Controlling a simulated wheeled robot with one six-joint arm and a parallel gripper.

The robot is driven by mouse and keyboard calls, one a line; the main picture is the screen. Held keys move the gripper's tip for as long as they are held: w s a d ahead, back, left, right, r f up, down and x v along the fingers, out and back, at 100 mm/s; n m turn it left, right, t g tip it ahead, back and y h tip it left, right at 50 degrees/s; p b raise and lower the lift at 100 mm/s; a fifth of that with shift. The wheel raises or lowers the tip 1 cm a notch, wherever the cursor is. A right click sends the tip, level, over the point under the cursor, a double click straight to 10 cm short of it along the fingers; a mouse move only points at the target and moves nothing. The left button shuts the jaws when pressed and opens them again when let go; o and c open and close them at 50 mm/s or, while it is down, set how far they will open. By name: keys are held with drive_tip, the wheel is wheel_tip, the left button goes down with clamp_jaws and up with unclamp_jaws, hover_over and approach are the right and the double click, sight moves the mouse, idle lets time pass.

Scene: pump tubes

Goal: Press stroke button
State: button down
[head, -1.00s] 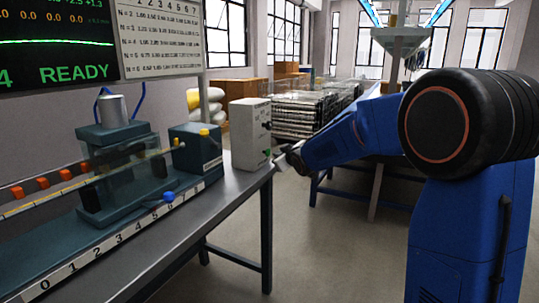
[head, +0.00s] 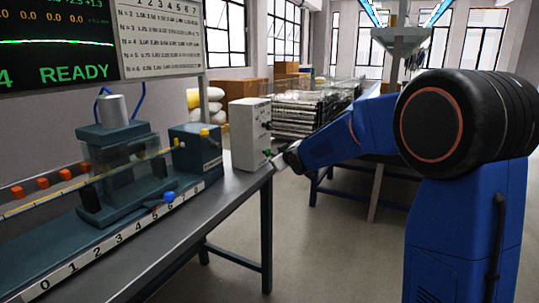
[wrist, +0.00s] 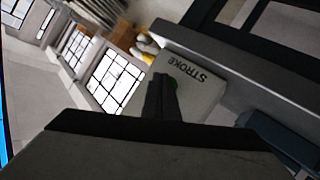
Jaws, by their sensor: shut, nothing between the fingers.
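The light grey control box (head: 248,133) stands at the far right end of the bench. A green button (head: 267,152) shows low on its side face. In the wrist view, the box face (wrist: 208,92) carries the word STROKE, with a bit of the green button (wrist: 173,82) showing beside my fingertips. My gripper (wrist: 161,82) is shut and empty, its tips overlapping the button and hiding most of it. In the head view, my gripper (head: 276,161) is right at the box's lower face. I cannot tell whether the tips touch the button.
The metal bench (head: 225,195) carries the teal pump rig (head: 125,160) with a numbered scale and a blue knob (head: 169,196). A screen (head: 60,45) above reads READY. Stacked equipment (head: 300,115) stands behind. Floor to the right of the bench is open.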

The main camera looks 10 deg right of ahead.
drive_tip(key=shift+w+a, duration=0.4)
drive_tip(key=shift+a, duration=0.2)
idle(1.0)
drive_tip(key=shift+d, duration=0.1)
drive_tip(key=shift+s+d, duration=0.75)
drive_tip(key=shift+d, duration=0.15)
drive_tip(key=shift+d, duration=0.1)
drive_tip(key=shift+s+d, duration=0.75)
drive_tip(key=shift+d, duration=0.25)
drive_tip(key=shift+s+d, duration=0.7)
drive_tip(key=shift+d, duration=0.25)
